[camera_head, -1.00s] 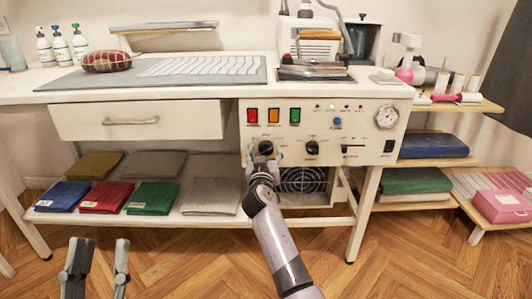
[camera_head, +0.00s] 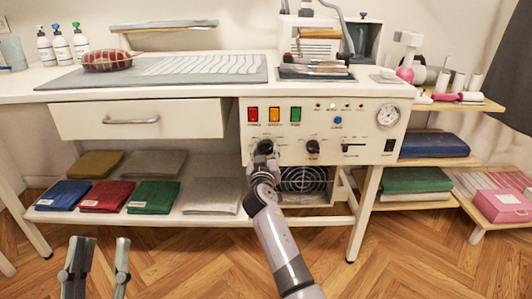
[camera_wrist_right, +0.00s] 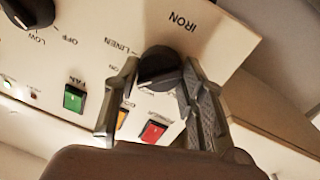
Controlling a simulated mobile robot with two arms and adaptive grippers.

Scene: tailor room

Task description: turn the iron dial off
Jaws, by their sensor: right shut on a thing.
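The iron dial is a round black knob (camera_head: 265,147) at the left of the cream control panel (camera_head: 360,122). In the right wrist view the dial (camera_wrist_right: 160,66) sits beside the printed word IRON, with LINEN printed near it. My right gripper (camera_head: 264,156) is at the dial, and its two fingers (camera_wrist_right: 160,88) are shut on the dial from both sides. The dial's exact pointing direction is hard to read. My left gripper (camera_head: 98,252) is open and empty at the lower left, low in front of the table.
Red (camera_head: 253,115), amber (camera_head: 274,115) and green (camera_head: 295,114) switches sit above the dial. A second black dial (camera_head: 312,147), a slider (camera_head: 353,145) and a gauge (camera_head: 389,114) lie to the right. Folded cloths (camera_head: 155,197) lie on the shelf below.

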